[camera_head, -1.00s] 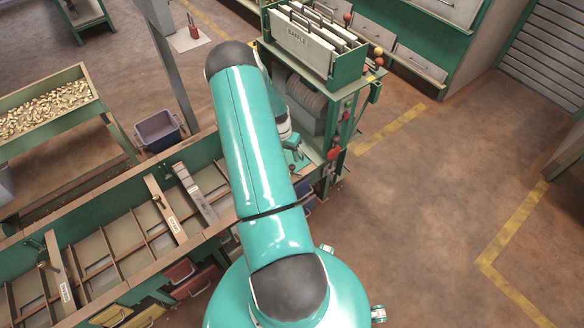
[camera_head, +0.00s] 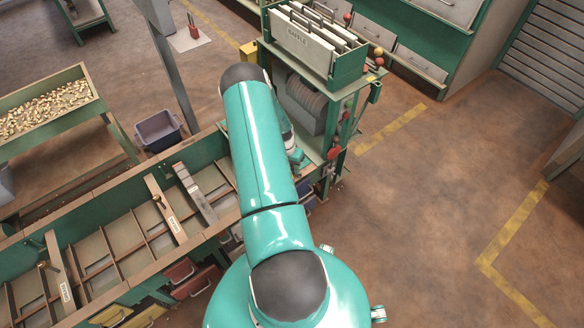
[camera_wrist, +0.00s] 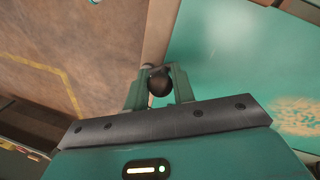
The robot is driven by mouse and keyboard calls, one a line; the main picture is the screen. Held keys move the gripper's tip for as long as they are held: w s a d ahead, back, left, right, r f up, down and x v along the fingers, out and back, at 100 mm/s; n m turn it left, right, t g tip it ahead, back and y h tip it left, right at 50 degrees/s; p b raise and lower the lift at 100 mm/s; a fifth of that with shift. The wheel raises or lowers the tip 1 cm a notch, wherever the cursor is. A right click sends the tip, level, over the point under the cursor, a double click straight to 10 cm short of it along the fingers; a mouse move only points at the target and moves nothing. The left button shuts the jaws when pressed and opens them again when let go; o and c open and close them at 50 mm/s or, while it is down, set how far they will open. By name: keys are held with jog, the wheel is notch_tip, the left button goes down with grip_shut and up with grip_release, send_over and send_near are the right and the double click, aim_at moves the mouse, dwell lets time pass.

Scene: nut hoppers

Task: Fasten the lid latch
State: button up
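In the wrist view my gripper (camera_wrist: 160,88) has its two teal fingers on either side of a dark round knob (camera_wrist: 159,84). The knob fills the gap and appears to touch both fingers. A small pale piece shows just beyond it. The rest of the latch and the lid cannot be made out. In the head view my arm reaches to the green machine stand (camera_head: 345,117), and my gripper (camera_head: 300,160) is low beside it, mostly hidden by the arm.
A teal surface (camera_wrist: 245,60) with a pale speckled patch lies right of the fingers. A rack of baffle plates (camera_head: 312,45) tops the stand. A divided trough (camera_head: 120,240) runs left. A grey bin (camera_head: 158,130) stands behind it. The brown floor (camera_head: 420,220) at right is clear.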

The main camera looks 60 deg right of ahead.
jog(key=shift+m, duration=0.3)
jog(key=shift+c, duration=0.4)
jog(key=shift+d+m+y, duration=0.3)
jog(key=shift+d+m, duration=0.1)
jog(key=shift+m, duration=0.8)
jog(key=shift+s+d+m+y, duration=0.1)
jog(key=shift+d+m+y, duration=0.15)
jog(key=shift+m, duration=0.9)
jog(key=shift+d+m+y, duration=0.15)
jog(key=shift+d+m, duration=0.15)
jog(key=shift+m, duration=0.85)
jog(key=o, duration=0.9)
jog(key=shift+d+f, duration=0.1)
jog(key=v, duration=1.4)
jog(key=shift+s, duration=0.35)
